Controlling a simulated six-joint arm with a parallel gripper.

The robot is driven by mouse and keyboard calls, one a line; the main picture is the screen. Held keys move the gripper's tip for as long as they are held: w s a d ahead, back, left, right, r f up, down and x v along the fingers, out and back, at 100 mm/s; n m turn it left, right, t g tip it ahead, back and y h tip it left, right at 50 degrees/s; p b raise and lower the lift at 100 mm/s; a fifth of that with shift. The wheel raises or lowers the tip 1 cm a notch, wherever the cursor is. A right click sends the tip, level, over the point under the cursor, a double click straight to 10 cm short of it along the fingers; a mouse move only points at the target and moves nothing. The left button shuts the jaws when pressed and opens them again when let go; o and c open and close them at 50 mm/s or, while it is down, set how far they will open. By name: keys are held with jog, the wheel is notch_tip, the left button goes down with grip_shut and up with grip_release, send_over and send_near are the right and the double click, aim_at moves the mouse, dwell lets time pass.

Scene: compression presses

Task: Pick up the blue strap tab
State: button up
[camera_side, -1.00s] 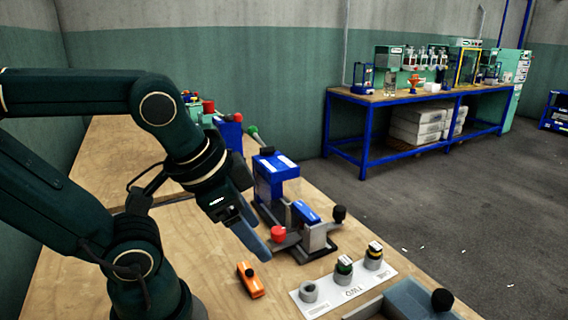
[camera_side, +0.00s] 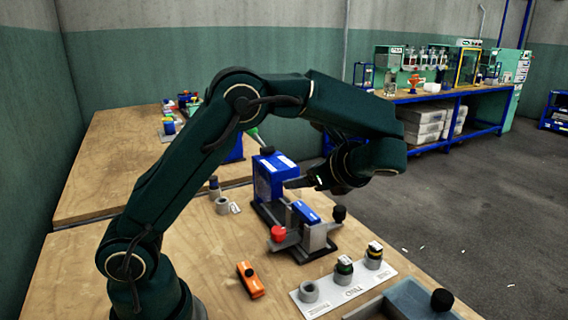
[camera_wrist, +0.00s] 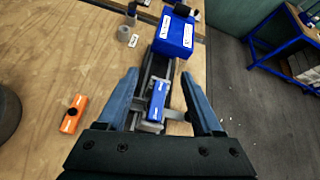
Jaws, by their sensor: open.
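A small blue piece with a white label, which looks like the blue strap tab (camera_side: 306,211), sits on the grey press fixture at the table's right edge. It also shows in the wrist view (camera_wrist: 158,98), lying lengthwise between my fingers in the picture. My gripper (camera_side: 298,183) is open and empty, above the fixture beside the blue press block (camera_side: 268,178). In the wrist view my gripper (camera_wrist: 160,78) has its two blue-grey fingers spread to either side of the tab, apart from it. My arm hides part of the gripper in the side view.
A red knob (camera_side: 278,233) and a black knob (camera_side: 339,214) stand close around the fixture. An orange piece (camera_side: 250,280), a white plate with cups (camera_side: 345,288) and a grey tray (camera_side: 405,300) are nearer. Bare wood lies between.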

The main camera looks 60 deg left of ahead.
aim_at(301, 205)
jog(key=f+m, duration=0.1)
jog(key=f, duration=0.1)
jog(key=w+d+f+y, duration=0.1)
jog(key=f, duration=0.1)
jog(key=w+f+m, duration=0.1)
jog(key=f, duration=0.1)
jog(key=shift+w+d+f+m+y, duration=0.2)
jog(key=shift+d+f+m+y, duration=0.1)
jog(key=shift+d, duration=0.1)
jog(key=shift+s+f, duration=0.1)
jog(key=shift+f, duration=0.25)
jog(key=shift+a+f, duration=0.2)
jog(key=shift+x, duration=2.2)
grip_shut()
